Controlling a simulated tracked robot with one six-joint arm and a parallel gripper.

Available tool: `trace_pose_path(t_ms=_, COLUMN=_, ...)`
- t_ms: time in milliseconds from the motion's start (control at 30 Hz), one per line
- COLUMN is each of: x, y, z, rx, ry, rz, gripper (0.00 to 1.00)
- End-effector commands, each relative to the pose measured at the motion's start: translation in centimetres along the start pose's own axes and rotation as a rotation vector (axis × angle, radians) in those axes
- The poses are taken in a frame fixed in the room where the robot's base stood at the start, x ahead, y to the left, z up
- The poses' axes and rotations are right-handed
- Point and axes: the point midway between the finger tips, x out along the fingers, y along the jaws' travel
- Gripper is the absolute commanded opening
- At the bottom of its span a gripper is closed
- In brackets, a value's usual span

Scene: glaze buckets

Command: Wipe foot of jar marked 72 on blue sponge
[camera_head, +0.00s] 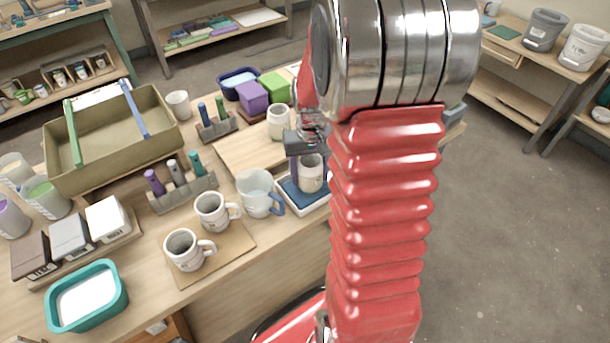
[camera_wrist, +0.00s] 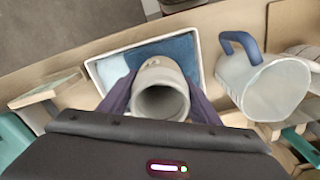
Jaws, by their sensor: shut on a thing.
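A small off-white jar (camera_head: 311,174) is upright between the jaws of my gripper (camera_head: 306,160). In the wrist view the jar (camera_wrist: 161,68) shows its open mouth, with one dark finger of my gripper (camera_wrist: 160,96) on each side. I cannot read a number on it. Directly under the jar lies a blue sponge (camera_wrist: 180,50) in a shallow white-rimmed tray (camera_wrist: 196,34). The tray (camera_head: 291,203) also shows in the head view, partly behind my arm. The jar's foot is at or just above the sponge; I cannot tell whether they touch.
A clear jug (camera_head: 256,190) with a blue handle stands just left of the tray. Two white mugs (camera_head: 212,210) stand on a board nearer the front. Another pale jar (camera_head: 279,122) stands behind on a wooden board (camera_head: 240,152). A grey holder with coloured tools (camera_head: 182,195) is farther left.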

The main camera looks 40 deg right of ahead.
Motion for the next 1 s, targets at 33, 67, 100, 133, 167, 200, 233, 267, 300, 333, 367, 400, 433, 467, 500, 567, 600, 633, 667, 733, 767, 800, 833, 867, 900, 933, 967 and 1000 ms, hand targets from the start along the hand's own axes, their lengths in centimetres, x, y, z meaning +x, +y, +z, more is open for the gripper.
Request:
trace_pose_path(t_ms=33, x=0.0, y=0.3, z=-0.1, rx=0.002, ry=0.000, rz=0.000, gripper=0.25)
trace_pose_path(t_ms=67, x=0.0, y=0.5, z=-0.2, rx=0.002, ry=0.000, rz=0.000, gripper=0.25)
trace_pose_path(t_ms=100, x=0.0, y=0.7, z=-0.3, rx=0.002, ry=0.000, rz=0.000, gripper=0.25)
trace_pose_path(t_ms=133, x=0.0, y=0.8, z=-0.3, rx=0.002, ry=0.000, rz=0.000, gripper=0.25)
trace_pose_path(t_ms=167, x=0.0, y=1.0, z=-0.4, rx=0.002, ry=0.000, rz=0.000, gripper=0.25)
trace_pose_path(t_ms=200, x=0.0, y=1.2, z=-0.5, rx=0.002, ry=0.000, rz=0.000, gripper=0.25)
trace_pose_path(t_ms=233, x=0.1, y=1.3, z=-0.6, rx=0.002, ry=0.000, rz=0.000, gripper=0.25)
trace_pose_path(t_ms=267, x=0.1, y=1.5, z=-0.7, rx=0.001, ry=0.000, rz=0.000, gripper=0.25)
trace_pose_path(t_ms=300, x=0.1, y=1.7, z=-0.8, rx=0.001, ry=0.000, rz=0.000, gripper=0.25)
trace_pose_path(t_ms=333, x=0.1, y=1.9, z=-0.8, rx=0.001, ry=-0.001, rz=0.000, gripper=0.25)
trace_pose_path(t_ms=367, x=0.1, y=2.0, z=-0.9, rx=0.002, ry=-0.001, rz=0.000, gripper=0.25)
trace_pose_path(t_ms=400, x=0.1, y=2.2, z=-0.9, rx=0.002, ry=-0.001, rz=0.000, gripper=0.25)
trace_pose_path(t_ms=433, x=0.1, y=2.4, z=-1.0, rx=0.002, ry=-0.002, rz=0.000, gripper=0.25)
trace_pose_path(t_ms=467, x=0.1, y=2.5, z=-1.0, rx=0.002, ry=-0.002, rz=0.000, gripper=0.25)
trace_pose_path(t_ms=500, x=0.1, y=2.6, z=-1.1, rx=0.002, ry=-0.002, rz=0.000, gripper=0.25)
trace_pose_path(t_ms=567, x=0.1, y=2.6, z=-1.1, rx=0.001, ry=-0.002, rz=0.001, gripper=0.25)
trace_pose_path(t_ms=600, x=0.1, y=2.6, z=-1.1, rx=0.000, ry=-0.002, rz=0.001, gripper=0.25)
trace_pose_path(t_ms=633, x=0.1, y=2.6, z=-1.1, rx=0.000, ry=-0.002, rz=0.001, gripper=0.25)
trace_pose_path(t_ms=667, x=0.2, y=2.6, z=-1.1, rx=0.000, ry=-0.002, rz=0.001, gripper=0.25)
trace_pose_path(t_ms=733, x=0.2, y=2.6, z=-1.1, rx=0.000, ry=-0.002, rz=0.001, gripper=0.25)
trace_pose_path(t_ms=767, x=0.2, y=2.6, z=-1.1, rx=0.000, ry=-0.002, rz=0.001, gripper=0.25)
trace_pose_path(t_ms=800, x=0.2, y=2.6, z=-1.1, rx=0.000, ry=-0.002, rz=0.001, gripper=0.25)
trace_pose_path(t_ms=833, x=0.2, y=2.6, z=-1.1, rx=0.000, ry=-0.002, rz=0.001, gripper=0.25)
trace_pose_path(t_ms=867, x=0.2, y=2.6, z=-1.0, rx=0.000, ry=-0.002, rz=0.001, gripper=0.25)
trace_pose_path(t_ms=900, x=0.2, y=2.5, z=-1.0, rx=0.000, ry=-0.003, rz=0.001, gripper=0.25)
trace_pose_path(t_ms=933, x=0.2, y=2.4, z=-1.0, rx=0.000, ry=-0.003, rz=0.001, gripper=0.25)
trace_pose_path(t_ms=967, x=0.2, y=2.3, z=-0.9, rx=0.000, ry=-0.003, rz=0.001, gripper=0.25)
trace_pose_path(t_ms=1000, x=0.2, y=2.1, z=-0.8, rx=-0.001, ry=-0.003, rz=0.000, gripper=0.25)
